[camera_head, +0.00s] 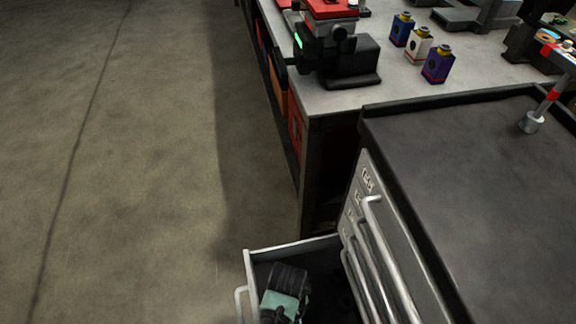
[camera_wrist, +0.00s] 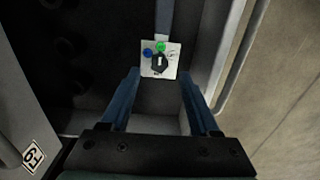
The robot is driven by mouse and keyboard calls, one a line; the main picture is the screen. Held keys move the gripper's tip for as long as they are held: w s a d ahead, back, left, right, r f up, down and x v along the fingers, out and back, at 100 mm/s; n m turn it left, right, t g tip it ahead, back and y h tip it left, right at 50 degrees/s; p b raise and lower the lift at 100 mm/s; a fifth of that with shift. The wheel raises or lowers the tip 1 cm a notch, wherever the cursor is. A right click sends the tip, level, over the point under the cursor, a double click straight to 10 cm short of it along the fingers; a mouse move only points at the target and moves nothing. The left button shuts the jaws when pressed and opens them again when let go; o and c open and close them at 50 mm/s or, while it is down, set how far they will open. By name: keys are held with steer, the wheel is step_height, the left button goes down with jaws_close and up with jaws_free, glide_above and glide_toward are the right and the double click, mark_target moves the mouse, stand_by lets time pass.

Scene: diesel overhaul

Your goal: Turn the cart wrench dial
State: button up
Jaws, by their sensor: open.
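A small white plate (camera_wrist: 172,71) with a black dial (camera_wrist: 159,64) shows in the wrist view, inside the open drawer. The dial has a white mark, with a green spot and a blue spot beside it. A grey-blue bar (camera_wrist: 165,18) runs from the plate toward the top of the picture. My gripper (camera_wrist: 161,78) is open and empty, with its two blue fingers pointing toward the plate, one on each side. I cannot tell how far above the dial the fingertips are. In the head view the dial is not visible; my dark and teal wrist is over the drawer.
The open drawer (camera_head: 292,246) has walls close on both sides of my gripper. The dark cart top (camera_head: 440,190) bears a red-banded tool (camera_head: 533,122). The floor at left is clear.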

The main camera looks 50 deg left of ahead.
steer(key=shift+f+b, duration=0.5)
steer(key=shift+f, duration=1.75)
steer(key=shift+c, duration=0.2)
jaws_close()
